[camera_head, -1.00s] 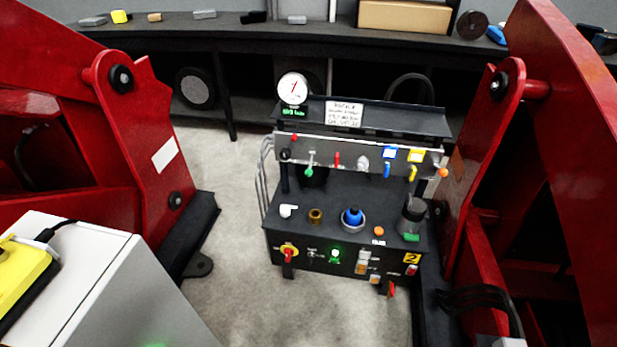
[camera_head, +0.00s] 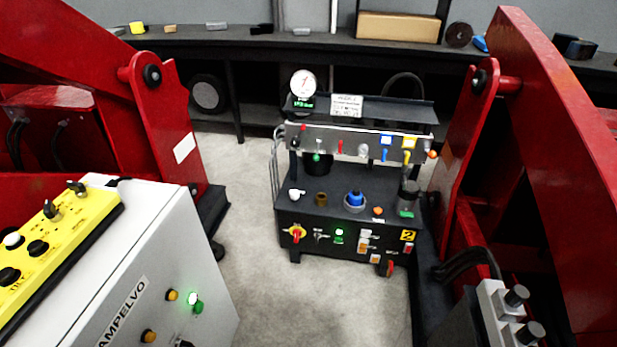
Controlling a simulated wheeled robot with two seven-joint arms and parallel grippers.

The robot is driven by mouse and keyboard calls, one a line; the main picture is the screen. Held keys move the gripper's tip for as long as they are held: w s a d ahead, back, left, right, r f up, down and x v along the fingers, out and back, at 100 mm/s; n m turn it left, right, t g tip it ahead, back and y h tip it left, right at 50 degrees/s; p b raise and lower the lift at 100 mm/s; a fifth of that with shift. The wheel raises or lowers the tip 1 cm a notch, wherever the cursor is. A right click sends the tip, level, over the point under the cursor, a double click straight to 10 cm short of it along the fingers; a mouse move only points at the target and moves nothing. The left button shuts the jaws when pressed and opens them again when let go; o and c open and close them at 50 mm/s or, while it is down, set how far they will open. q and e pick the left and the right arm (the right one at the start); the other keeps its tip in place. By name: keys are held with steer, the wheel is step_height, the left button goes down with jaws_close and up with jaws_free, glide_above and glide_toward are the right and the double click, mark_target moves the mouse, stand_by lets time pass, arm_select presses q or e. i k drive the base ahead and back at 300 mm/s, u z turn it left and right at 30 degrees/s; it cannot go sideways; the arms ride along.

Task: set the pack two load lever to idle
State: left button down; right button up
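The pack marked with a yellow 2 label (camera_head: 408,235) stands on the floor between two red frames. Its black body (camera_head: 262,210) carries a silver panel (camera_head: 345,143) with several small coloured handles in a row: a green one (camera_head: 317,157), a red one (camera_head: 340,147), a grey one (camera_head: 363,151), a blue one (camera_head: 385,155) and a yellow one (camera_head: 407,156). I cannot tell which is the load lever, and no lever label is readable. A round gauge (camera_head: 303,83) sits above the panel. Neither of my grippers is in view.
A grey cabinet (camera_head: 150,280) with a yellow control box (camera_head: 60,235) stands at the front left. Red frames flank the pack at left (camera_head: 165,125) and right (camera_head: 465,150). Bare floor (camera_head: 300,300) lies before the pack. A grey valve block (camera_head: 495,310) is at lower right.

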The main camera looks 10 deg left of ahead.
mark_target(315, 157)
steer(key=u, duration=0.25)
steer(key=i, duration=0.9)
steer(key=z, duration=0.4)
